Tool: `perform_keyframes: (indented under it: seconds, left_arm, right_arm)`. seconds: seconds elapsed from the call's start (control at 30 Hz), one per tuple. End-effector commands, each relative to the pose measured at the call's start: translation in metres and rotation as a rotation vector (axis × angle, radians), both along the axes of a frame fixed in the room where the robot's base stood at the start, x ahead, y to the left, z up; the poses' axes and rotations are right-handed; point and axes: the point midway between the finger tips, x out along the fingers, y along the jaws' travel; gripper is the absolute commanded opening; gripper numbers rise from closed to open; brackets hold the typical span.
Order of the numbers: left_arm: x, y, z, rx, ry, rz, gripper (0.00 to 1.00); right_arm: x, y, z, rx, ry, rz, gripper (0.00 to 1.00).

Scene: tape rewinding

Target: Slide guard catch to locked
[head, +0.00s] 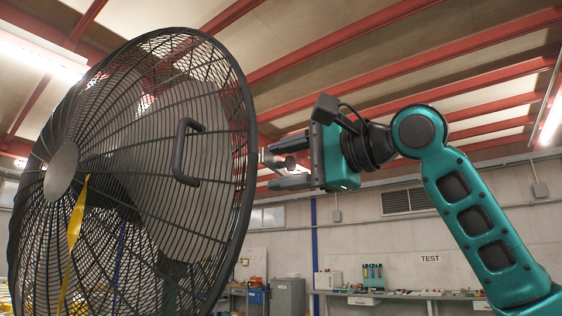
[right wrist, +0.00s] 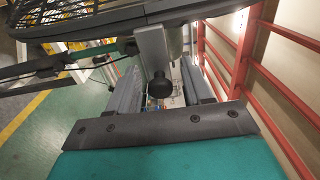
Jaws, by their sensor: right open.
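The large round black wire fan guard (head: 215,90) fills the left half of the head view, with a black handle (head: 181,152) on its face. At its right rim sits the guard catch (head: 268,158), a grey metal piece with a dark round knob (head: 290,162). In the right wrist view the catch is a grey plate (right wrist: 152,48) with a black knob (right wrist: 160,86) below the rim. My right gripper (head: 282,164) is open, with its two fingers on either side of the knob; contact cannot be told. Whether the catch is locked cannot be told. My left gripper is not in view.
A yellow strip (head: 73,240) hangs at the guard's left. Behind are a workbench (head: 380,294) with tools, a grey cabinet (head: 288,297) and a wall. Red beams (head: 350,55) cross the ceiling. Open air surrounds my right arm.

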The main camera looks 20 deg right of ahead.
Motion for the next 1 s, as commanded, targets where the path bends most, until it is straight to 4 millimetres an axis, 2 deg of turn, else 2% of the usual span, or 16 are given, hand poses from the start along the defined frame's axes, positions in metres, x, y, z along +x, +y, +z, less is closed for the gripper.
perform_keyframes:
  seconds: [0.13,0.4,0.93,1.0]
  left_arm:
    - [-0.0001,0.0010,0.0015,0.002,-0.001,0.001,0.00]
    - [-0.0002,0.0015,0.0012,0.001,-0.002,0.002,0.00]
    - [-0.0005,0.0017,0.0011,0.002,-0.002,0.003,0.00]
    - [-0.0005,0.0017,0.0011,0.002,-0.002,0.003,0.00]
  right_arm:
    - [0.0068,0.0053,0.0006,0.000,-0.003,-0.001,0.50]
    - [0.0077,0.0060,0.0002,0.000,-0.003,-0.001,0.50]
    - [0.0074,0.0058,0.0002,0.000,-0.002,-0.001,0.00]
    - [0.0075,0.0057,0.0002,0.000,-0.002,-0.001,0.00]
